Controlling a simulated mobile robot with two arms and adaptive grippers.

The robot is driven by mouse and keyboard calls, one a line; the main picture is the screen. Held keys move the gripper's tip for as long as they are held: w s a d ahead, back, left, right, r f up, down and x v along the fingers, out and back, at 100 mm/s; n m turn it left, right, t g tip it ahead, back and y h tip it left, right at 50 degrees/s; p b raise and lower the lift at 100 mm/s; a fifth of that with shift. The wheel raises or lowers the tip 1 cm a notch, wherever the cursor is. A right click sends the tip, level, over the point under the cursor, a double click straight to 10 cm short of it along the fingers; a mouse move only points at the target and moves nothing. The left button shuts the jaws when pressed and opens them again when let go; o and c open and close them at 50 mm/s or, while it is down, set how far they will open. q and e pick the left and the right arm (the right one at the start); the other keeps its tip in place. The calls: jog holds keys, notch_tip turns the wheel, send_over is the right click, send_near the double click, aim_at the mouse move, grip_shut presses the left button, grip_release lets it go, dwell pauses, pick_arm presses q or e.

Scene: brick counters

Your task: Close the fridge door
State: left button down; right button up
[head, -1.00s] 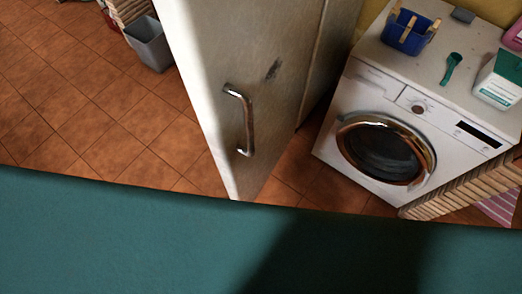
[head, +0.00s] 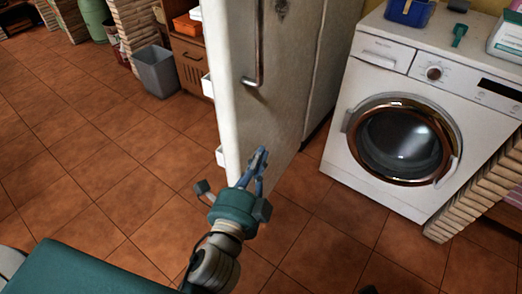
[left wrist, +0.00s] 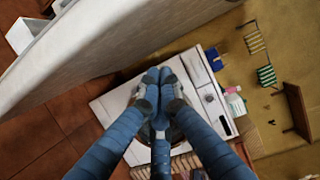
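The fridge door (head: 290,110) stands open in the head view, its handle side facing me. White inner shelves show along its left edge. Its metal handle (head: 258,50) is upright near the top of the picture. My left gripper (head: 262,152) is below the handle, in front of the door's lower part; I cannot tell whether it touches the door. Its fingertips are together and hold nothing. In the left wrist view the fingertips (left wrist: 159,76) meet, and the pale door (left wrist: 90,45) lies to their upper left. My right gripper is not in view.
A washing machine (head: 400,130) stands right of the fridge, with a blue caddy (head: 410,11) and green scoop (head: 460,34) on top. A grey bin (head: 157,70) and wooden drawers (head: 192,65) are behind at left. The tiled floor left of the door is clear.

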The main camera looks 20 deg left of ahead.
aim_at(255, 121)
pick_arm(q)
jog(key=w+a, duration=0.1)
jog(key=w, duration=0.2)
jog(key=w+a, duration=0.1)
jog(key=w, duration=0.3)
jog(key=w+a+r, duration=0.1)
jog(key=w+a, duration=0.1)
jog(key=w, duration=0.1)
jog(key=shift+w, duration=0.4)
jog(key=shift+a, duration=0.1)
